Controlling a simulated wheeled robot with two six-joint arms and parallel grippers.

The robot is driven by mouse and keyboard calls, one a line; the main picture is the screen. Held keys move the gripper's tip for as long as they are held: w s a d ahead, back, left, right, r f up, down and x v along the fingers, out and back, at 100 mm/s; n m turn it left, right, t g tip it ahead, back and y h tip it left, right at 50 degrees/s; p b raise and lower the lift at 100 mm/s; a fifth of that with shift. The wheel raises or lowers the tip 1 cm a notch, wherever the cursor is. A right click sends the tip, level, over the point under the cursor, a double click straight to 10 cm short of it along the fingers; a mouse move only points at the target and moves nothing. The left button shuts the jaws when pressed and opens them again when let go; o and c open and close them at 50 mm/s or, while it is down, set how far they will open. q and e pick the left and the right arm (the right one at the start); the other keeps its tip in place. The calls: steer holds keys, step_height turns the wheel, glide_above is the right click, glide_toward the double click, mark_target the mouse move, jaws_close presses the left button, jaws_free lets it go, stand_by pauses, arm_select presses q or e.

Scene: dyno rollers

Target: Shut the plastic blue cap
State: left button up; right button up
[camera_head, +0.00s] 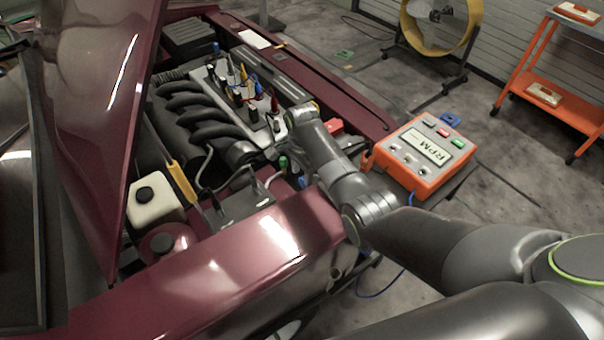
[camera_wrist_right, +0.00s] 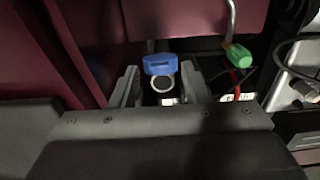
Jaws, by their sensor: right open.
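The blue cap (camera_wrist_right: 160,65) shows in the right wrist view, raised above a round pale-rimmed opening (camera_wrist_right: 163,84). The opening looks uncovered, with the cap standing at its far side. My right gripper (camera_wrist_right: 160,72) is open, with one finger on each side of the cap and nothing held. I cannot tell whether a finger touches the cap. In the head view, my right arm reaches over the engine bay's front right corner and largely hides this spot. My left gripper is in neither view.
A green handle (camera_wrist_right: 238,56) is close to the right finger; it also shows in the head view (camera_head: 283,162). The raised maroon hood (camera_head: 100,110) is at left. An orange RPM box (camera_head: 428,156) stands right of the car. A white reservoir (camera_head: 155,200) is at front left.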

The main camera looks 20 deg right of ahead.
steer(key=shift+f, duration=0.7)
steer(key=shift+c, duration=0.4)
jaws_close()
steer(key=shift+d+r, duration=0.1)
steer(key=shift+d, duration=0.05)
steer(key=d+y, duration=0.1)
steer(key=w+d, duration=0.1)
steer(key=d+g+y, duration=0.1)
steer(key=shift+w+d+r+y, duration=0.1)
steer(key=shift+w+r+y, duration=0.1)
steer(key=shift+r+y, duration=0.1)
steer(key=shift+w+d+f, duration=0.15)
steer(key=shift+d, duration=0.2)
steer(key=shift+w+d+f, duration=0.1)
steer(key=shift+d, duration=0.25)
